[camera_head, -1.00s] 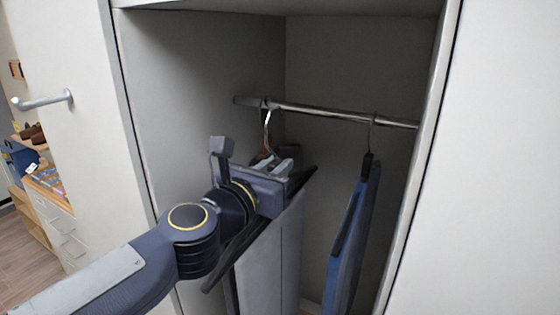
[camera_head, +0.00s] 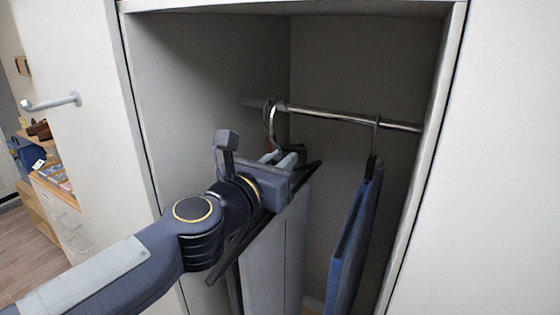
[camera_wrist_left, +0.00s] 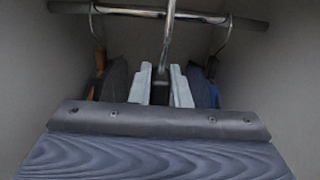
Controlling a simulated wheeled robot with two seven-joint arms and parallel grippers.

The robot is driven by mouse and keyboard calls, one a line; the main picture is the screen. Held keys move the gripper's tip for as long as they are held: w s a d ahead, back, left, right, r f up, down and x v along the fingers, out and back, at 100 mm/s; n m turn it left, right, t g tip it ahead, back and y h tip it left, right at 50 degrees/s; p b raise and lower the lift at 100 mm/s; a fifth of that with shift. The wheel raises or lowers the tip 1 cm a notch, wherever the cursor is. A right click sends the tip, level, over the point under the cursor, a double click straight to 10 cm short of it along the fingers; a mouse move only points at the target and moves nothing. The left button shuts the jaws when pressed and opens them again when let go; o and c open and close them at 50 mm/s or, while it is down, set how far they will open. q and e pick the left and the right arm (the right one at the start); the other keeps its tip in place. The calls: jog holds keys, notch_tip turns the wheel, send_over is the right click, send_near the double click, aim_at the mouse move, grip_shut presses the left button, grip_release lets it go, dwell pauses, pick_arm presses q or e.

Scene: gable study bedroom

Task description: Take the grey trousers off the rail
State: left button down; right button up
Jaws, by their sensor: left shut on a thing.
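The grey trousers (camera_head: 272,262) hang folded over a dark hanger bar in the wardrobe. My left gripper (camera_head: 285,160) is shut on the hanger (camera_head: 272,124) near the base of its metal hook, just below the rail (camera_head: 335,115). In the left wrist view, the pale fingertips (camera_wrist_left: 160,84) close on the hanger stem, and the hook (camera_wrist_left: 167,40) rises in front of the rail (camera_wrist_left: 130,11). I cannot tell whether the hook still rests on the rail. The trousers are partly hidden by my arm. My right gripper is not in view.
A blue garment (camera_head: 352,245) hangs on the rail at the right. Another hanger with a brown part (camera_wrist_left: 98,62) is behind, to the left. The wardrobe's side walls are close on both sides. A shelf unit with drawers (camera_head: 65,215) stands outside at far left.

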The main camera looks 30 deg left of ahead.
pick_arm(q)
jog(key=shift+r+p, duration=0.3)
jog(key=shift+r, duration=0.15)
jog(key=shift+s, duration=0.15)
jog(key=shift+s+d+p, duration=0.1)
jog(key=shift+s+p, duration=1.1)
jog(key=shift+s, duration=0.6)
jog(key=shift+s+d+r+p, duration=0.1)
jog(key=shift+s+p, duration=0.8)
jog(key=shift+s, duration=0.65)
